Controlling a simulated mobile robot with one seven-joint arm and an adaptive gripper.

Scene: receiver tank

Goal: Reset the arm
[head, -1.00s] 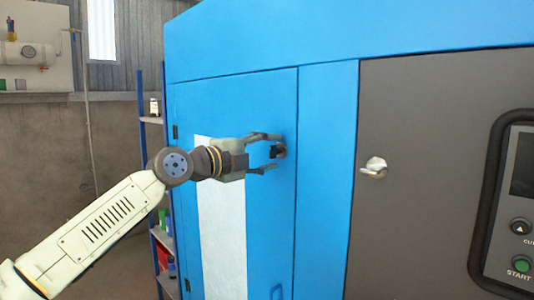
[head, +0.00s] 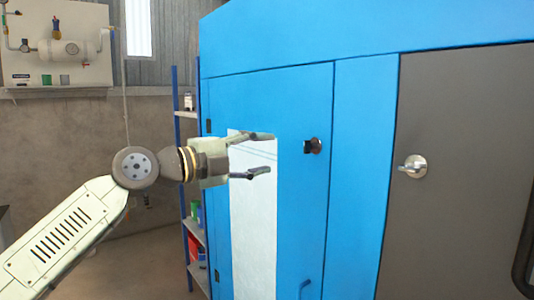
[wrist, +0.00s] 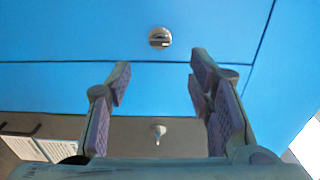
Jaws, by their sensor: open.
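My gripper (head: 262,155) is open and empty in the head view, in front of the blue cabinet door (head: 290,100) and its white panel. Its fingers point right toward a dark knob (head: 313,146) on that door, with a clear gap between them. In the wrist view my gripper (wrist: 160,82) shows both fingers spread, with nothing between them. A round metal knob (wrist: 160,38) sits on the blue surface beyond the fingertips.
A grey door with a silver handle (head: 413,167) is on the right. A shelf rack (head: 190,190) with small items stands left of the cabinet. A tank with piping (head: 72,48) hangs on the back wall. Open floor shows at lower left.

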